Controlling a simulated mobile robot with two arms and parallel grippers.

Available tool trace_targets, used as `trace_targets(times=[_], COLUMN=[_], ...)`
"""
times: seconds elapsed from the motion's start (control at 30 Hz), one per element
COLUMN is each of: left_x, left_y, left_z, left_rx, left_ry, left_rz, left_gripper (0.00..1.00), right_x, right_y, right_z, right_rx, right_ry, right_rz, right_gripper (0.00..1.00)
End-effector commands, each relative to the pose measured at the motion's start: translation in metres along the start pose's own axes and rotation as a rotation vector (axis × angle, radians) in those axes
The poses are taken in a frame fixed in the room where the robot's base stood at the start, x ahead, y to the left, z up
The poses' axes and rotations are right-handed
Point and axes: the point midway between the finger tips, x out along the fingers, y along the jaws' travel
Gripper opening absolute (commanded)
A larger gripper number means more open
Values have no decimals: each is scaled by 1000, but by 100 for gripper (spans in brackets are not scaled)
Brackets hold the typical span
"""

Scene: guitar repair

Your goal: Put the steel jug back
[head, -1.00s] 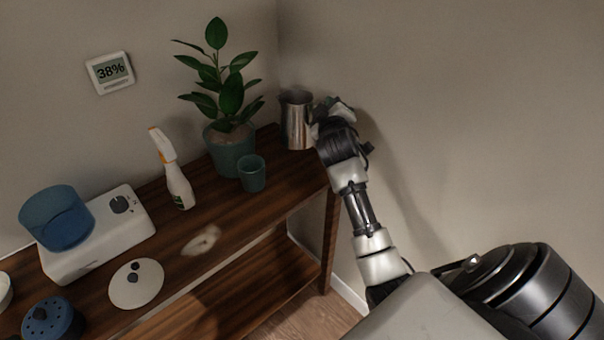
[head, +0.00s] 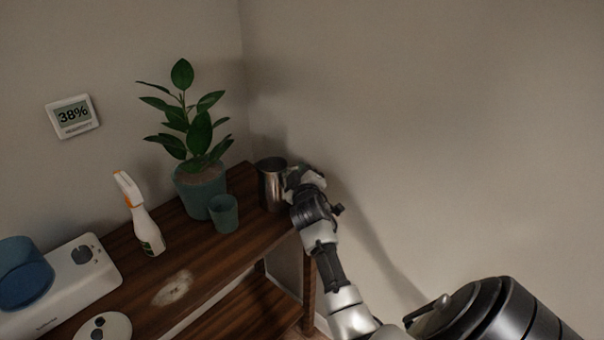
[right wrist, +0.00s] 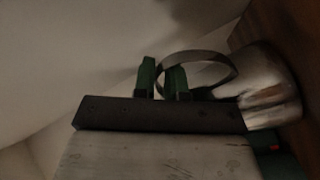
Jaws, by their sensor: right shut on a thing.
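The steel jug (head: 270,185) is upright at the right end of the wooden shelf's top (head: 215,255), near the wall corner. In the right wrist view its shiny body (right wrist: 268,85) is close beside a wood surface. I cannot tell for sure whether its base touches the shelf. My right gripper (head: 291,180) is at the jug's right side. In the right wrist view its green fingers (right wrist: 163,78) are shut on the jug's looped handle (right wrist: 205,54). My left gripper is not in view.
A potted plant (head: 199,190) and a green cup (head: 223,214) stand left of the jug. A spray bottle (head: 145,225) and a white appliance with a blue bowl (head: 22,275) are farther left. A pale patch (head: 172,288) marks the shelf top. A bare wall is at right.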

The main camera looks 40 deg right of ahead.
Motion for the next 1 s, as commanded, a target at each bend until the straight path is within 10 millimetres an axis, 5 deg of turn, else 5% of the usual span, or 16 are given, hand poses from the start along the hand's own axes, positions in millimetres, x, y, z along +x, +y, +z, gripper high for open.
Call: trace_targets(times=[0.27, 0.3, 0.43, 0.77, 1.0], left_x=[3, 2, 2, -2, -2], left_y=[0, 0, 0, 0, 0], left_z=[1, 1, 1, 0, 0], left_rx=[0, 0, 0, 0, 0], left_ry=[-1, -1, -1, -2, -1], left_rz=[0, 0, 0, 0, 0], left_gripper=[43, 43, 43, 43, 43], right_x=[0, 0, 0, 0, -38], right_y=[-2, -1, -1, 3, 0], right_z=[1, 2, 1, -2, 0], right_rx=[2, 0, 0, -1, 0], right_ry=[2, 0, 0, 0, -1], right_rz=[3, 0, 0, 1, -1], right_gripper=[0, 18, 38, 38, 38])
